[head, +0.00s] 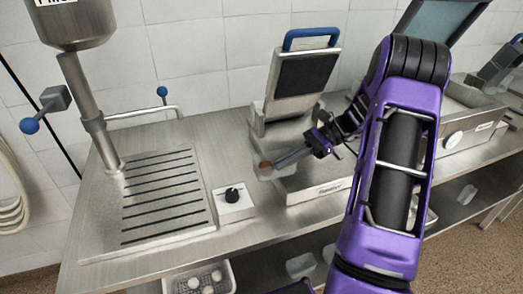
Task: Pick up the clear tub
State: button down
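A small pale, see-through tub (300,265) sits on the lower shelf below the counter. A second similar pale tub (466,194) is on the lower shelf at the far right. I cannot tell which one is the clear tub. My gripper (268,167) reaches left over the counter at the front of the open press grill, well above the shelf tubs. A small grey, shiny shape with a brown spot is at its tip. The fingers are too small to tell whether they are open or shut, or whether they hold anything.
The grill (319,189) has its lid (303,82) raised, with a blue handle. A control knob box (233,205) and slotted drain plate (165,200) lie to its left. A perforated basket (199,279) with pale round things is below. A second grill (470,125) stands right.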

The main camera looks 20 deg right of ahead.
jog(key=s+d, duration=0.9)
jog(key=s, duration=0.3)
jog(key=shift+s, duration=0.25)
